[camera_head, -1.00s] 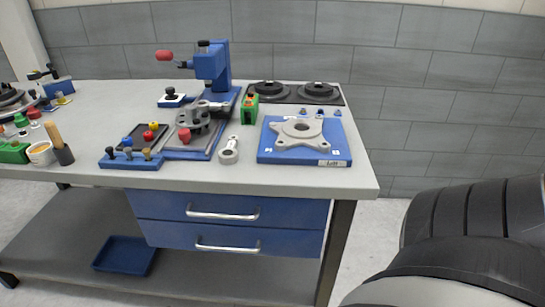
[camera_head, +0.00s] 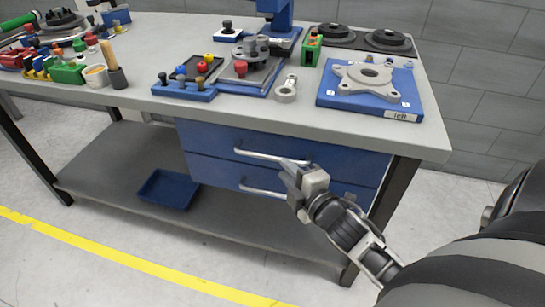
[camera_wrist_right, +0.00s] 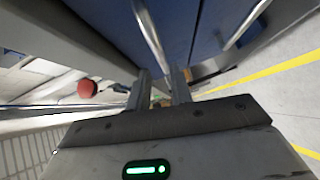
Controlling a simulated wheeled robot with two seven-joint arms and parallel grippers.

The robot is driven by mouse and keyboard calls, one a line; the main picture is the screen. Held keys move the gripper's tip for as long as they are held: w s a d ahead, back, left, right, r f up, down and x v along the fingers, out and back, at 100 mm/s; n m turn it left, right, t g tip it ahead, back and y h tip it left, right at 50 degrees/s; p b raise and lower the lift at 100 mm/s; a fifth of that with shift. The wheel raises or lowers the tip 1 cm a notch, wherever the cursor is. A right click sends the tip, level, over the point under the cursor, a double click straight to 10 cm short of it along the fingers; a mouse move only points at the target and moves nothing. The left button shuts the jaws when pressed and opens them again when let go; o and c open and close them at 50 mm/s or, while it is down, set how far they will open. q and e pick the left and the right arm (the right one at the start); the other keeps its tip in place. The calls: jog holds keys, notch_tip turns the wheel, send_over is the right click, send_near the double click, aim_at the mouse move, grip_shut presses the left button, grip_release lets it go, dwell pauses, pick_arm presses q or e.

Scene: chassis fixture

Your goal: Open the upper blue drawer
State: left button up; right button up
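The upper blue drawer (camera_head: 215,137) sits under the tabletop, its front flush with the bench. Its silver bar handle (camera_head: 262,154) also shows in the right wrist view (camera_wrist_right: 149,30). My right gripper (camera_head: 287,170) is at the right end of this handle. In the wrist view its two fingers (camera_wrist_right: 160,88) stand apart, with the handle's end running toward the gap between them. I cannot tell whether they touch the handle. The lower blue drawer (camera_head: 212,170) is also shut, its handle partly behind my right gripper. My left gripper is out of view.
The grey workbench top (camera_head: 300,118) overhangs just above the drawers and holds a blue plate fixture (camera_head: 410,105) and several parts. A blue bin (camera_head: 168,188) sits on the lower shelf. A dark bench leg (camera_head: 395,192) stands right of the drawers. The floor in front is clear.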

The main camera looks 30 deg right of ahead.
aim_at(274, 159)
jog(key=w, duration=0.4)
jog(key=w+f, duration=0.1)
jog(key=w, duration=0.2)
jog(key=shift+w+d, duration=0.1)
jog(key=shift+d, duration=0.1)
